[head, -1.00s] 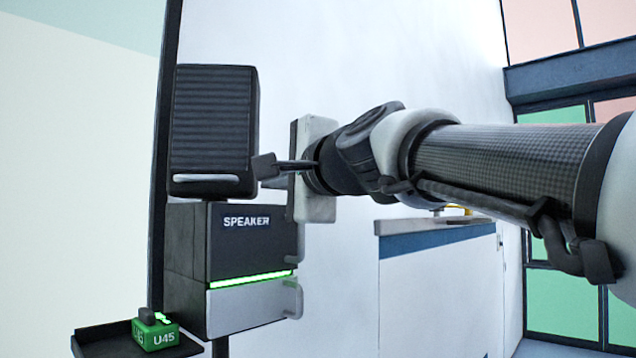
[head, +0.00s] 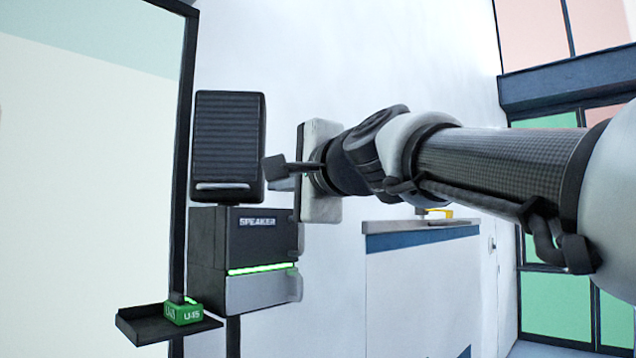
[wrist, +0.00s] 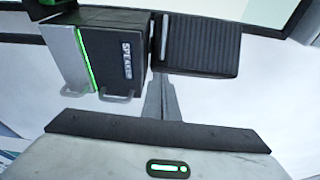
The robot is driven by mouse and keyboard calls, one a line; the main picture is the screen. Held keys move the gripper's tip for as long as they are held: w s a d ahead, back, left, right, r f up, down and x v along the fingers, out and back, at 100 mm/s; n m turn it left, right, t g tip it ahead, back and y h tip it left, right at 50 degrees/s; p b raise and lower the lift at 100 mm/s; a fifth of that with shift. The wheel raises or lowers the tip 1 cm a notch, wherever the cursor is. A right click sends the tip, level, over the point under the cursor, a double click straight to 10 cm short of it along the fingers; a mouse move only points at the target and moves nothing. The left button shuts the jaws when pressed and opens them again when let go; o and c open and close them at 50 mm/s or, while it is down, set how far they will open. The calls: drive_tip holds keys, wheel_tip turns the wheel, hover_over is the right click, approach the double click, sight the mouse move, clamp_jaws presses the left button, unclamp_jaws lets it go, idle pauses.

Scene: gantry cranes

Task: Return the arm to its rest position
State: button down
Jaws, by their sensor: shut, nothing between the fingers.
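My arm reaches in from the right side of the head view, bent so that my gripper (head: 276,168) points left. The gripper fingers are shut with nothing between them. In the head view they overlap the right edge of the black ribbed speaker grille box (head: 228,145), but I cannot tell the distance. The wrist view shows the closed fingers (wrist: 161,97) as a narrow grey shape, pointing toward the gap by the speaker unit (wrist: 112,58) and the ribbed box (wrist: 200,45).
The cabinet labelled SPEAKER (head: 258,240) has a lit green strip. A black tray (head: 150,328) below it holds a green U45 block (head: 185,313). A counter (head: 415,232) with a yellow item (head: 440,212) stands behind my arm. A large pale panel (head: 85,190) fills the left.

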drive_tip(key=shift+w, duration=0.15)
drive_tip(key=s+d+f+n+g+h, duration=0.3)
drive_tip(key=s+d+f, duration=0.4)
drive_tip(key=f, duration=0.7)
drive_tip(key=s+d+f+n+g+h+p, duration=0.1)
drive_tip(key=s+d+f+n+g+h, duration=0.2)
drive_tip(key=f, duration=1)
drive_tip(key=s+d+f+n+g+h+p, duration=0.1)
drive_tip(key=s+d+f+n+g+h, duration=0.2)
drive_tip(key=s+d+f+n, duration=0.3)
drive_tip(key=s+d+f, duration=0.5)
drive_tip(key=s+f, duration=0.1)
drive_tip(key=f, duration=0.2)
drive_tip(key=shift+s+f+g+h, duration=0.3)
